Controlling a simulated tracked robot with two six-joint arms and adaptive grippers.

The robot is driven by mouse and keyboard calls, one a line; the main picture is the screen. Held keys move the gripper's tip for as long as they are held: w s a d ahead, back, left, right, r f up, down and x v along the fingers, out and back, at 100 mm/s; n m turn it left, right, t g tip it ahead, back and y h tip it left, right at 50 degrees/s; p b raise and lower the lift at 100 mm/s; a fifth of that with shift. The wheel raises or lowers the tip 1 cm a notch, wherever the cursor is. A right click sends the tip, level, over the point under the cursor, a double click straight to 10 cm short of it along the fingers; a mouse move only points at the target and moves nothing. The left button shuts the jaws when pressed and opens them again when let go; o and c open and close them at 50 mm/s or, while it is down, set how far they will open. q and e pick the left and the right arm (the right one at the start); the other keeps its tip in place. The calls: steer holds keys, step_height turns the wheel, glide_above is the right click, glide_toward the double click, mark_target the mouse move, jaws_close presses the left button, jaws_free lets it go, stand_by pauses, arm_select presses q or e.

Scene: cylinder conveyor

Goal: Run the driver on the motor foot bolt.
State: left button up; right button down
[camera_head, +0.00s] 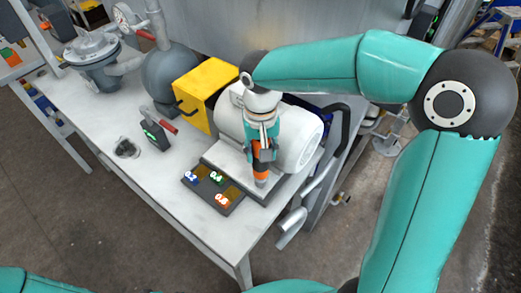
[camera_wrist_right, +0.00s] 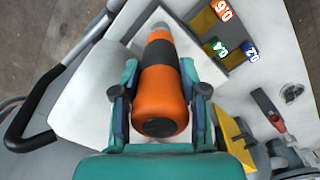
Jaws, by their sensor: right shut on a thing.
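My right gripper (camera_head: 263,143) is shut on an orange and black driver (camera_head: 260,178), which it holds tip down at the front of the motor. The wrist view shows the driver (camera_wrist_right: 160,102) between the two fingers of my right gripper (camera_wrist_right: 162,92). The pale grey motor (camera_head: 303,140) lies on a flat base plate (camera_head: 232,158) near the right end of the bench. The driver's tip is at or just above the front part of this plate; contact cannot be told. The foot bolt is hidden. My left gripper is out of view.
A dark tray (camera_head: 211,205) with labels 0.2, 0.4 and 0.6 lies in front of the motor. A yellow box (camera_head: 208,88), a dark handheld device (camera_head: 155,132) and a grey pump (camera_head: 92,52) stand further left. The bench's front left (camera_head: 90,125) is clear.

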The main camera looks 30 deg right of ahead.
steer(key=shift+f+b, duration=0.55)
steer(key=shift+f, duration=0.1)
stand_by(0.3)
steer(key=shift+r, duration=0.1)
steer(key=shift+s, duration=0.15)
stand_by(0.7)
steer(key=shift+r+p, duration=1.45)
steer(key=shift+r, duration=0.35)
